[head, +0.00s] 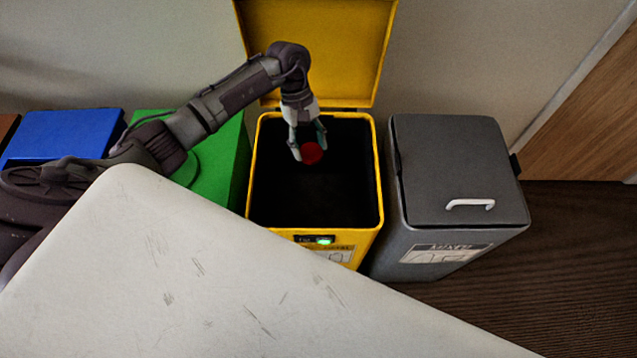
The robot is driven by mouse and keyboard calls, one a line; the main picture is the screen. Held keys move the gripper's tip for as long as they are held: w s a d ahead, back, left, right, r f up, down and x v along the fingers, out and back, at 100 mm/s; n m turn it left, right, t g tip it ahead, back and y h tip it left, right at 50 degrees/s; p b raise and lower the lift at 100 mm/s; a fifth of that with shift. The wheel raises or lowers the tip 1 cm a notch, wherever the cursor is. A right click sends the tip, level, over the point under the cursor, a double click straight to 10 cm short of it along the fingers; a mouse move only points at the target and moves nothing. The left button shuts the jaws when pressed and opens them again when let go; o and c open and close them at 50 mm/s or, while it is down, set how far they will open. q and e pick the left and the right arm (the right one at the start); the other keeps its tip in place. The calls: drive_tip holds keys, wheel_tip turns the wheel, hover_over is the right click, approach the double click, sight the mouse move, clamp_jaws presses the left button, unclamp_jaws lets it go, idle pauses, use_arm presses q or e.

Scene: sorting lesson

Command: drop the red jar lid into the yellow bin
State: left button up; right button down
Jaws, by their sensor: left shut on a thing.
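The red jar lid (312,153) is a small dark red round piece between the fingers of my left gripper (309,150). The gripper is shut on it and points down over the opening of the yellow bin (365,245). The bin's yellow lid (335,50) stands open against the wall behind. The lid and fingertips show against the dark inside of the bin; how far above the bottom they are I cannot tell. A green light shows on the bin's front. My right gripper is not in view.
A grey bin (455,165) with a closed lid and white handle stands right of the yellow one. A green bin (225,165) and a blue bin (65,135) are on the left, partly behind my left arm. A pale surface fills the lower foreground.

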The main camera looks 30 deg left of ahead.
use_arm(q)
drive_tip(key=o, duration=0.9)
drive_tip(key=v, duration=1.2)
drive_tip(key=shift+f, duration=0.1)
